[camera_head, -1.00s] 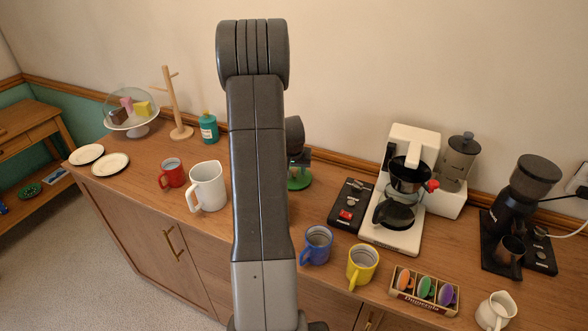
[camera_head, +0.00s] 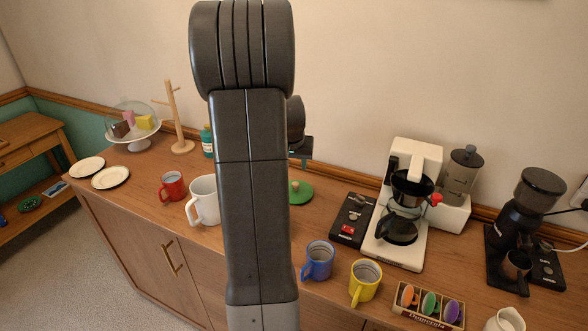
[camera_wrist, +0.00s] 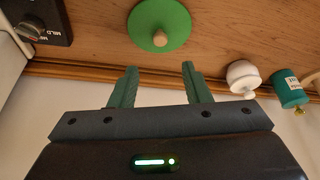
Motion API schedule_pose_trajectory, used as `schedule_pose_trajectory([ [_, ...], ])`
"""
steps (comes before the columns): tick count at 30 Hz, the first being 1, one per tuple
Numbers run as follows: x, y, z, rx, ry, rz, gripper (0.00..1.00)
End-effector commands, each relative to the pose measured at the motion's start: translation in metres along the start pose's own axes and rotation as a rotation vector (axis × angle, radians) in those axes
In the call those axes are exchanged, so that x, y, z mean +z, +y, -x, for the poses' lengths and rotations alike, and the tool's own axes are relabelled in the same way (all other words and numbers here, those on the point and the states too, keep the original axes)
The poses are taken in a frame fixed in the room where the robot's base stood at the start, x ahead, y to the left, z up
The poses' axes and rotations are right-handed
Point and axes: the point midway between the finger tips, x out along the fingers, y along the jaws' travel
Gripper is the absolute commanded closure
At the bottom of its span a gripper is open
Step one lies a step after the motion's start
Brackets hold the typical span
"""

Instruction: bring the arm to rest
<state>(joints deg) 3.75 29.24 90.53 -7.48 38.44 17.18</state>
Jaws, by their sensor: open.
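My gripper (camera_wrist: 158,88) shows in the wrist view with its two green fingers apart and nothing between them. A round green lid (camera_wrist: 159,24) with a wooden knob lies on the wooden sideboard beyond the fingertips, apart from them. The green lid (camera_head: 301,192) lies on the sideboard (camera_head: 140,192) just right of the arm.
Near the arm stand a white pitcher (camera_head: 203,201), a red mug (camera_head: 172,186), a blue mug (camera_head: 318,260) and a yellow mug (camera_head: 365,282). A coffee maker (camera_head: 407,256) and a grinder (camera_head: 515,225) stand right. A mug tree (camera_head: 177,120) and cake stand (camera_head: 133,130) stand left.

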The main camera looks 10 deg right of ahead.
Motion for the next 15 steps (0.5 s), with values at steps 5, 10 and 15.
schedule_pose_trajectory([
  [5,0.0001,-0.0002,0.0022,0.000,0.000,0.000,0.57],
  [10,0.0000,-0.0002,0.0020,0.000,0.000,0.000,0.57],
  [15,0.0000,-0.0001,-0.0041,0.000,-0.001,0.000,0.57],
])
